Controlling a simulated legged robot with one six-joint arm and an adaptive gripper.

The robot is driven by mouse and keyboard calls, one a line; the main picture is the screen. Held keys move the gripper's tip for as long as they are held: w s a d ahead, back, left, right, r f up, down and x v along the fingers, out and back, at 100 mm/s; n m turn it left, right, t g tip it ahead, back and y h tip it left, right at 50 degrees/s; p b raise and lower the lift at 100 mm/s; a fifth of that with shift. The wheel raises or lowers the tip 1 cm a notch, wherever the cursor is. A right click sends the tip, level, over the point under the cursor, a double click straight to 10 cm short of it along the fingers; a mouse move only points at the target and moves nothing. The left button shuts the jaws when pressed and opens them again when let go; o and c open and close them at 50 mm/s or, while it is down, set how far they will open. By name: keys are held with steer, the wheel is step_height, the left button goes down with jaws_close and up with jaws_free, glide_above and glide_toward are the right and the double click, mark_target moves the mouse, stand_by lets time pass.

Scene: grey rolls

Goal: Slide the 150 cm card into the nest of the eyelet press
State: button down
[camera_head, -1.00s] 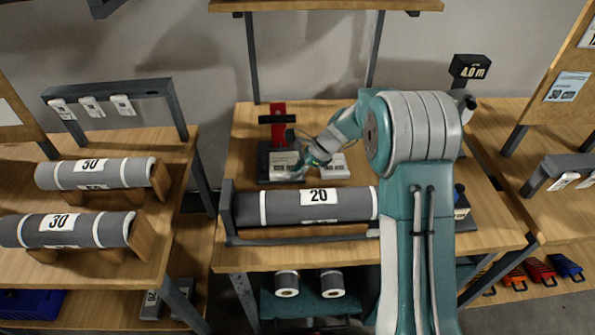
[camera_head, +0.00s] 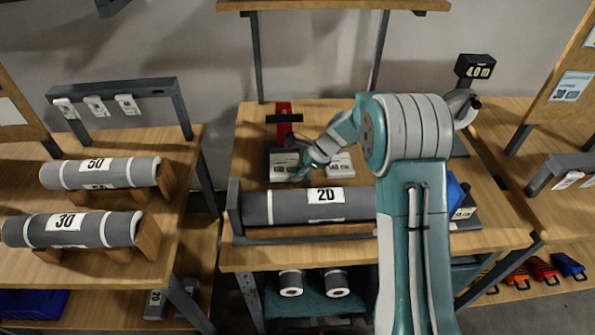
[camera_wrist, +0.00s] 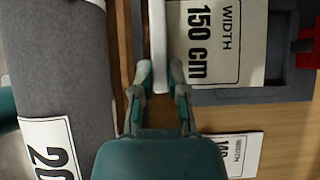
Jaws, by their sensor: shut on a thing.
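The 150 cm card (camera_wrist: 205,42) is white with black print and shows at the top of the wrist view. My gripper (camera_wrist: 158,75) is shut on the white strip along the card's near edge. The card lies over the dark base (camera_wrist: 220,97) of the eyelet press; I cannot tell whether it is seated in the nest. The press's red part (camera_wrist: 308,45) is at the right edge. In the head view the red press (camera_head: 283,125) stands behind the card (camera_head: 284,160), with my gripper (camera_head: 302,170) at the card's right side.
A second width card (camera_wrist: 238,152) lies on the table beside the press. A grey roll marked 20 (camera_head: 290,207) lies in a cradle in front of my gripper. More rolls (camera_head: 100,173) rest on the left table. A 4.0 m display (camera_head: 475,68) stands at the right.

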steer(key=shift+w+d+f, duration=0.1)
steer(key=shift+w+f, duration=0.25)
steer(key=shift+f, duration=0.35)
steer(key=shift+w+d+f, duration=0.1)
steer(key=shift+w+f, duration=0.2)
steer(key=shift+f, duration=0.35)
steer(key=shift+a+f, duration=0.1)
steer(key=shift+f, duration=0.55)
steer(key=shift+w, duration=1.4)
steer(key=shift+w, duration=0.3)
steer(key=shift+w, duration=0.6)
steer(key=c, duration=0.6)
jaws_free()
